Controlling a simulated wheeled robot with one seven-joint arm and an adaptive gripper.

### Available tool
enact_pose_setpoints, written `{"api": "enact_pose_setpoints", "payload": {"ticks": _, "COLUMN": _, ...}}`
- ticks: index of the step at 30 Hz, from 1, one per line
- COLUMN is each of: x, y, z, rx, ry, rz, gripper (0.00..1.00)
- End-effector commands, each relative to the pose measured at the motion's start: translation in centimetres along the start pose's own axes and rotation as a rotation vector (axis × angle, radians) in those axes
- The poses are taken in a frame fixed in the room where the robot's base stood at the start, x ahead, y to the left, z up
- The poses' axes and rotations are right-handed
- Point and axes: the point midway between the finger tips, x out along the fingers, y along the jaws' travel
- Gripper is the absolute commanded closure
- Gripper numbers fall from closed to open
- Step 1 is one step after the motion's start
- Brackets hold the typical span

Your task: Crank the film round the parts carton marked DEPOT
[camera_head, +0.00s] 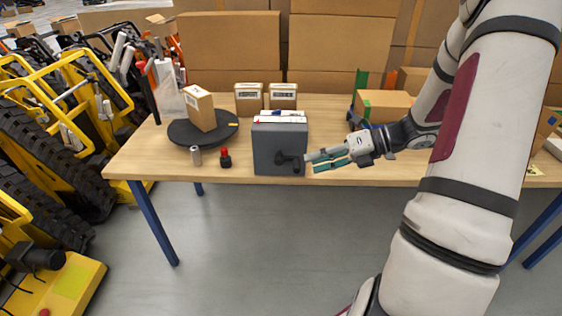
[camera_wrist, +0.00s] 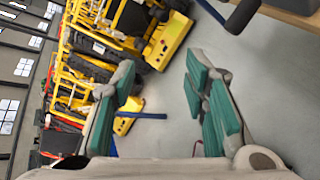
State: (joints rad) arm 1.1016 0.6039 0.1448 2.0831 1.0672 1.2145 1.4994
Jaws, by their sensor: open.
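A brown carton (camera_head: 200,108) stands at an angle on a dark round turntable (camera_head: 183,139) at the table's left. I cannot read any marking on it. A grey box (camera_head: 279,132) at the table's front edge carries a dark crank (camera_head: 288,159) on its front face. A dark rod, probably the crank, also shows at the top right of the wrist view (camera_wrist: 243,15). A pale, see-through upright sheet (camera_head: 171,102), perhaps the film, stands behind the turntable. My gripper (camera_head: 312,162) is open and empty just right of the crank; its teal fingers also show in the wrist view (camera_wrist: 165,85).
Two labelled cartons (camera_head: 248,99) (camera_head: 283,97) stand behind the grey box. A small silver cylinder (camera_head: 196,155) and a red-topped black item (camera_head: 225,158) sit near the front edge. Yellow machines (camera_head: 60,90) crowd the left.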

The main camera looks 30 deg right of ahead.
Motion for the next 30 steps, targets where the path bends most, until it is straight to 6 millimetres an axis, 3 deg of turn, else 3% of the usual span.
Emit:
{"api": "enact_pose_setpoints", "payload": {"ticks": 1, "x": -0.3, "y": -2.9, "z": 0.0, "rx": 0.122, "ry": -0.072, "rz": 0.016, "gripper": 0.59}}
{"api": "enact_pose_setpoints", "payload": {"ticks": 3, "x": -0.9, "y": -5.6, "z": 0.1, "rx": 0.269, "ry": -0.16, "rz": 0.043, "gripper": 0.59}}
{"api": "enact_pose_setpoints", "payload": {"ticks": 6, "x": -1.8, "y": -8.6, "z": 0.0, "rx": 0.426, "ry": -0.256, "rz": 0.077, "gripper": 0.59}}
{"api": "enact_pose_setpoints", "payload": {"ticks": 9, "x": -2.5, "y": -10.4, "z": -0.1, "rx": 0.518, "ry": -0.316, "rz": 0.101, "gripper": 0.59}}
{"api": "enact_pose_setpoints", "payload": {"ticks": 13, "x": -2.4, "y": -11.2, "z": 0.0, "rx": 0.565, "ry": -0.345, "rz": 0.116, "gripper": 0.59}}
{"api": "enact_pose_setpoints", "payload": {"ticks": 17, "x": -1.2, "y": -11.2, "z": 0.5, "rx": 0.568, "ry": -0.344, "rz": 0.117, "gripper": 0.59}}
{"api": "enact_pose_setpoints", "payload": {"ticks": 30, "x": 6.7, "y": -11.0, "z": 3.4, "rx": 0.565, "ry": -0.341, "rz": 0.117, "gripper": 0.59}}
